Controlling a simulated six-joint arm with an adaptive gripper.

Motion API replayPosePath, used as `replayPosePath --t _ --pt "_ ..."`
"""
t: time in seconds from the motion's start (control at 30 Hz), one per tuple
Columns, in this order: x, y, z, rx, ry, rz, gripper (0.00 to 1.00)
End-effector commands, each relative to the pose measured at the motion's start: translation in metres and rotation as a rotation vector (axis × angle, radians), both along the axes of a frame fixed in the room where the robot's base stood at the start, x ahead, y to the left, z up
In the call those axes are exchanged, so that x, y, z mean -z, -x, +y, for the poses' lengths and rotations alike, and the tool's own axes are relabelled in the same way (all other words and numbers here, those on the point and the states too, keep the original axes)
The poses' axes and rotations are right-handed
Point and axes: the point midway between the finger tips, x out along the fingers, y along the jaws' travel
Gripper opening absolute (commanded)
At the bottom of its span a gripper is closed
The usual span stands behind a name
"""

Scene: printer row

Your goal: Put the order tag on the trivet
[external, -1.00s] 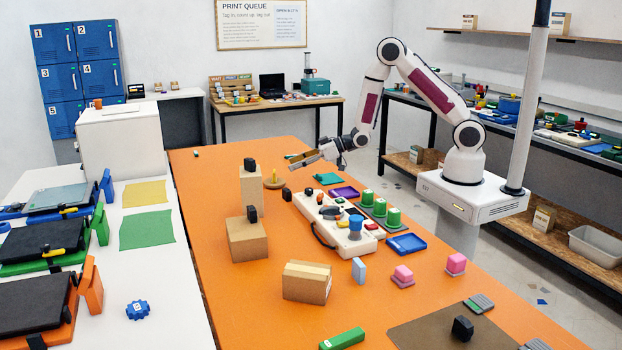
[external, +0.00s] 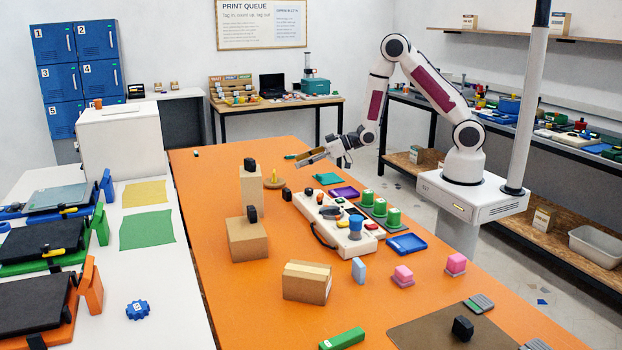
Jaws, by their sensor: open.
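My gripper (external: 308,157) is open over the far right part of the orange table, its fingers pointing left. I see nothing between its fingers, though they are small here. A round tan disc (external: 279,185), which looks like the trivet, lies left of and below it in the picture. A small upright yellow piece (external: 274,176) stands on the disc; I cannot tell whether it is the order tag or part of the disc. My gripper is apart from both. No tag lettering is readable.
Cardboard boxes (external: 252,188) with black pieces stand left of the disc. A small teal piece (external: 289,156) lies by my fingertips. The table's far left is mostly clear.

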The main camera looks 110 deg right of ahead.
Motion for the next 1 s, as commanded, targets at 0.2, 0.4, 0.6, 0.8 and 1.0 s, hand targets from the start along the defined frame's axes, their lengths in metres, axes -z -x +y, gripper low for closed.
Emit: replayPosePath --t 0.2,0.4,0.6,0.8,1.0 --pt "-0.011 -0.004 0.007 -0.010 0.007 0.019 0.48" --pt "-0.033 -0.009 0.026 -0.025 0.017 0.071 0.48" --pt "-0.062 -0.011 0.052 -0.043 0.024 0.136 0.48" --pt "-0.089 -0.005 0.081 -0.060 0.025 0.198 0.48" --pt "-0.115 0.006 0.112 -0.077 0.021 0.254 0.48"
